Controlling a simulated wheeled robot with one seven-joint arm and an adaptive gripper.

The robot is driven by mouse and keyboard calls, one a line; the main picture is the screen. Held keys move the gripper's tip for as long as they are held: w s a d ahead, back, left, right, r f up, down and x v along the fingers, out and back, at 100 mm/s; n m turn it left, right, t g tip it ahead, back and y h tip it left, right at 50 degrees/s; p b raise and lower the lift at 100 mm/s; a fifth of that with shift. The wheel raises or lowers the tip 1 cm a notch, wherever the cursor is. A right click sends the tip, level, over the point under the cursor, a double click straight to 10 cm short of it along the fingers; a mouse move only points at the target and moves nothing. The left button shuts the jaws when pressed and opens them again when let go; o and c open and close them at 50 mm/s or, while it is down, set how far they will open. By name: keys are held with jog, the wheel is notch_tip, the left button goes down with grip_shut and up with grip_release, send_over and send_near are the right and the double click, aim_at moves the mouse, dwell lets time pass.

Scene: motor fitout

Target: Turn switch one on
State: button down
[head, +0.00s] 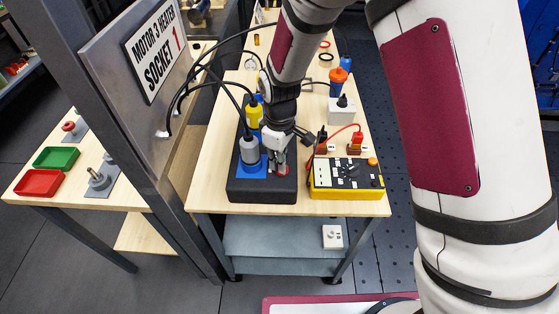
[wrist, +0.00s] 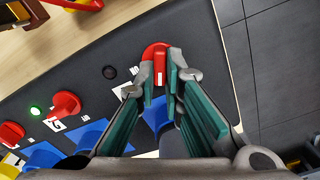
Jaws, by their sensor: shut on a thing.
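A black switch box (head: 240,188) stands on the wooden bench, and its top fills much of the wrist view (wrist: 195,55). A red rotary switch (wrist: 156,58) sits near its end, between the fingertips of my gripper (wrist: 158,75). My gripper (head: 279,165) reaches down over the box and is shut on this switch. The switch's handle with its white mark lies lengthwise between the fingers. A dark, unlit lamp (wrist: 110,72) is beside it. The white label by it is partly hidden by a finger, so I cannot read its number for certain.
Two other red switches (wrist: 65,105) (wrist: 12,134) sit along the box, with a lit green lamp (wrist: 35,111). A grey plug (head: 249,150) and a yellow plug (head: 254,114) with cables stand close left. A yellow meter (head: 347,178) lies to the right.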

jog(key=m+p, duration=0.1)
jog(key=m, duration=0.5)
jog(key=shift+w+d, duration=0.1)
jog(key=m+p, duration=0.1)
jog(key=m, duration=0.5)
jog(key=shift+d+m, duration=0.15)
jog(key=shift+m, duration=0.15)
jog(key=shift+w, duration=0.1)
jog(key=c, duration=1.7)
grip_release()
notch_tip(320, 180, up, 12)
jog(key=shift+d+r, duration=0.1)
